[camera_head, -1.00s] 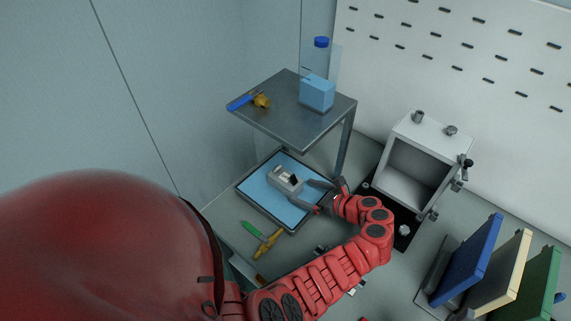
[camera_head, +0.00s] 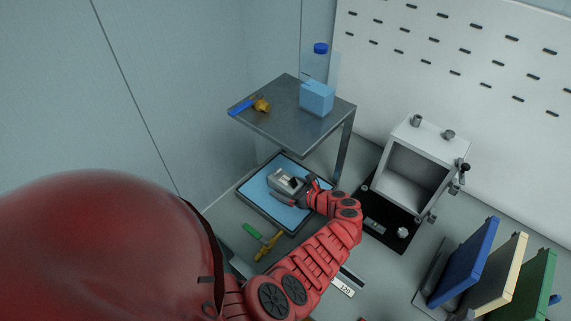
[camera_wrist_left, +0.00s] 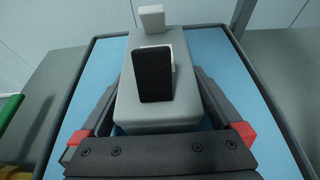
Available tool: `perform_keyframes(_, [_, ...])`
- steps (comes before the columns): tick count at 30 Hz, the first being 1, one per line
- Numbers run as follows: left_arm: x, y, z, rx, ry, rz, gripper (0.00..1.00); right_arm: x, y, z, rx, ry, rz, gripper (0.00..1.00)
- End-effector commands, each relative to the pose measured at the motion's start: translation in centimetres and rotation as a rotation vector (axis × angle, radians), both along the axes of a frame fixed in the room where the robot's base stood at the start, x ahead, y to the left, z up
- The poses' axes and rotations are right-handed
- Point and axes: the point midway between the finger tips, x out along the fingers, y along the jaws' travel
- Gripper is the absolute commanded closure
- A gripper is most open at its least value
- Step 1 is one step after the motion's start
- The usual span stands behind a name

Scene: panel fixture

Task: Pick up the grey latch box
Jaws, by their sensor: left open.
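The grey latch box (camera_head: 285,183) lies on the blue mat of a dark-rimmed tray (camera_head: 243,201), under the metal stand. In the left wrist view the box (camera_wrist_left: 161,120) has a black latch plate and a pale block on top. My left gripper (camera_head: 300,190) is open, with its fingers around the box. In the left wrist view its two fingers (camera_wrist_left: 159,95) lie along the left and right sides of the box. A firm contact cannot be made out. My right gripper is not in view.
A metal stand (camera_head: 280,115) holds a blue-capped bottle (camera_head: 317,90) and a blue-and-brass tool (camera_head: 250,105). An open white box fixture (camera_head: 420,165) stands at the right, with blue, cream and green panels (camera_head: 500,265) beyond. A green-and-yellow tool (camera_head: 264,243) lies before the tray.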

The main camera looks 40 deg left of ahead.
Motion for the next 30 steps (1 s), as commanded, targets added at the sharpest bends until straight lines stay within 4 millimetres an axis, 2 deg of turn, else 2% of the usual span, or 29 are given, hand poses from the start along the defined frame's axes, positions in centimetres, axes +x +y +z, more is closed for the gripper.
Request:
perform_keyframes(3, [0.00,-0.01,0.01,0.000,0.000,0.000,0.00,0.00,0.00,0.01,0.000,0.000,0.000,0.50])
perform_keyframes(20, [0.01,-0.02,0.04,0.001,0.000,-0.001,1.00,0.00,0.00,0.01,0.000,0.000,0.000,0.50])
perform_keyframes(30, [0.03,0.01,0.18,0.002,-0.001,-0.001,1.00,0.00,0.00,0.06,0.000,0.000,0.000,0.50])
